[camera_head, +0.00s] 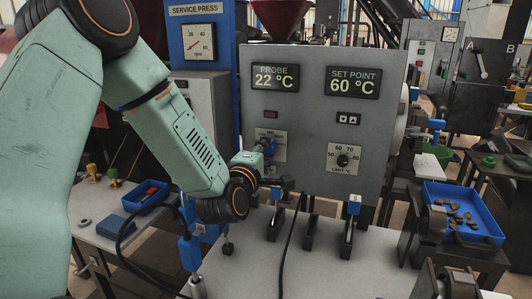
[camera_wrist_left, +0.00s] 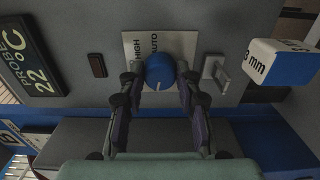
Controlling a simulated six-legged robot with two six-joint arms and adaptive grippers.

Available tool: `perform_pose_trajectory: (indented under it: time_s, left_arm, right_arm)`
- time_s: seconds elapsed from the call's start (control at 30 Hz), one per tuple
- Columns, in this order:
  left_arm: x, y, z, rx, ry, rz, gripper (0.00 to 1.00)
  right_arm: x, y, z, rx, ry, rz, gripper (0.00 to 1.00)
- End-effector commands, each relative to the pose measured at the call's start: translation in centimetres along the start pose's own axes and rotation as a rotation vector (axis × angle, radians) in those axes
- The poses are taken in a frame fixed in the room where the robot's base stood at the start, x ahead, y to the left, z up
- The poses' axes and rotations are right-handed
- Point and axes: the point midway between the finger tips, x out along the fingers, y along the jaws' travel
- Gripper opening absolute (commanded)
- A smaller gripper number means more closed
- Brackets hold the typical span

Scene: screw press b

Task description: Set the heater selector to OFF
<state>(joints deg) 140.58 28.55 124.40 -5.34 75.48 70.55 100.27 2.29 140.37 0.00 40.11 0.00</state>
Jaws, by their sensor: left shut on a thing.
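The heater selector is a round blue knob (camera_wrist_left: 159,70) on a pale plate (camera_wrist_left: 184,45) with the words HIGH and AUTO. A small pale mark shows on the knob's lower edge in the left wrist view. I see no OFF label; the fingers and knob cover part of the plate. My left gripper (camera_wrist_left: 158,82) is shut on the knob, one finger on each side. In the head view the selector plate (camera_head: 278,152) is on the grey press panel (camera_head: 310,120), partly behind my left wrist. My right gripper is not in view.
The panel carries a PROBE display (camera_head: 275,78) at 22 °C and a SET POINT display (camera_head: 353,82) at 60 °C. A limit dial (camera_head: 343,160) is to the right. A grey bracket (camera_wrist_left: 216,72) and a blue-and-white block (camera_wrist_left: 283,62) are right of the knob in the left wrist view.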

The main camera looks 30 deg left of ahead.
Motion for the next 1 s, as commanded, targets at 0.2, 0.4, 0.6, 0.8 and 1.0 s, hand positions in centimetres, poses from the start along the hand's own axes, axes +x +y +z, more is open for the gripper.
perform_pose_trajectory:
  time_s: [0.2, 0.4, 0.6, 0.8, 1.0]
  left_arm:
    - [0.0, 0.1, -0.1, 0.001, 0.002, 0.002, 0.36]
    - [0.0, 0.0, 0.0, 0.001, 0.001, 0.001, 0.53]
    - [0.0, 0.0, 0.0, 0.002, 0.001, 0.001, 0.57]
    - [-0.4, 0.0, 0.0, 0.001, 0.001, 0.0, 0.57]
    - [-3.1, 0.0, 0.0, -0.003, 0.002, -0.002, 0.57]
  right_arm:
    - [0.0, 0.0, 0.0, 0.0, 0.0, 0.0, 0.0]
    - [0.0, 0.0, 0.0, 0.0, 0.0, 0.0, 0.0]
    - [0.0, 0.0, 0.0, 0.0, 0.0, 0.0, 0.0]
    - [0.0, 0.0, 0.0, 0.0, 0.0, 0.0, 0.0]
    - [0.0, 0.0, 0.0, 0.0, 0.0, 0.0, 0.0]
